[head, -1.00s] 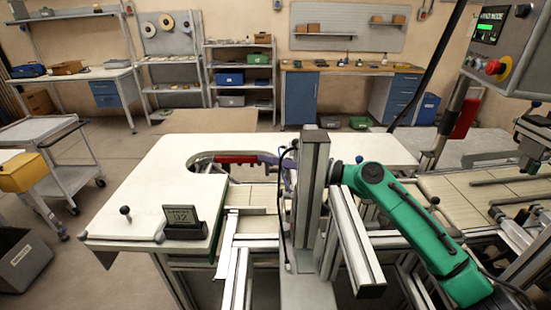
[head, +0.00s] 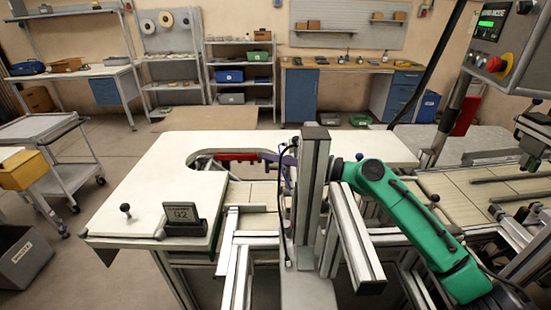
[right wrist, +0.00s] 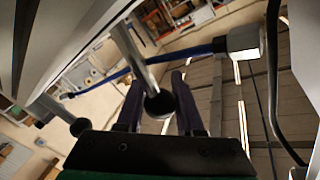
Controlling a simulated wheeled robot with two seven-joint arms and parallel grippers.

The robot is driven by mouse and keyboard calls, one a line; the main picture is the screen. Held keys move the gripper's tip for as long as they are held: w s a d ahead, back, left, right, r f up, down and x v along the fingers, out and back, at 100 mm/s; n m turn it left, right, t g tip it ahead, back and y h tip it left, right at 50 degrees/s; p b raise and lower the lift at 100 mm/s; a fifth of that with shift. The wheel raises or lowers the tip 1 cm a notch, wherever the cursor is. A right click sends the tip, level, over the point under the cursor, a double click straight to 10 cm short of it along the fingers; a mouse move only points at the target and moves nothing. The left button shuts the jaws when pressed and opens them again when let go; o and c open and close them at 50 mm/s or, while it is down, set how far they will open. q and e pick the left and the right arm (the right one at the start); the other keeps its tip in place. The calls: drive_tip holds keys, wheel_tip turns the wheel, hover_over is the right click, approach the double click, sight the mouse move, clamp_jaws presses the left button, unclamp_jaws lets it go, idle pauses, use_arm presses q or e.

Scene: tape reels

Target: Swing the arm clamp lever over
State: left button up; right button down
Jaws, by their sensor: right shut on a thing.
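My right gripper (head: 286,168) shows as purple fingers just left of the upright metal column, which hides much of its wrist. In the right wrist view, its two purple fingers (right wrist: 158,100) stand on either side of a metal rod ending in a black ball knob (right wrist: 160,104), which I take for the clamp lever. The fingers are shut on it, but the contact itself is partly hidden. A second black ball knob (right wrist: 80,127) is left of the fingers. My left gripper is not visible.
The metal column (head: 313,185) and rails stand close to my right arm. A red bar (head: 238,157) lies by the white table's (head: 150,180) cut-out. A small display (head: 184,213) stands at the table's front. A blue bar (right wrist: 120,73) crosses behind the fingers.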

drive_tip(key=shift+w, duration=0.1)
idle(0.8)
drive_tip(key=w+f+m, duration=0.1)
drive_tip(key=w+f+m+g+h, duration=0.1)
drive_tip(key=m, duration=0.1)
drive_tip(key=w+f+m, duration=0.1)
drive_tip(key=shift+w+f+m+h, duration=0.1)
drive_tip(key=shift+w+m+h, duration=0.3)
drive_tip(key=shift+w+f, duration=0.1)
idle(0.5)
drive_tip(key=c, duration=0.5)
unclamp_jaws()
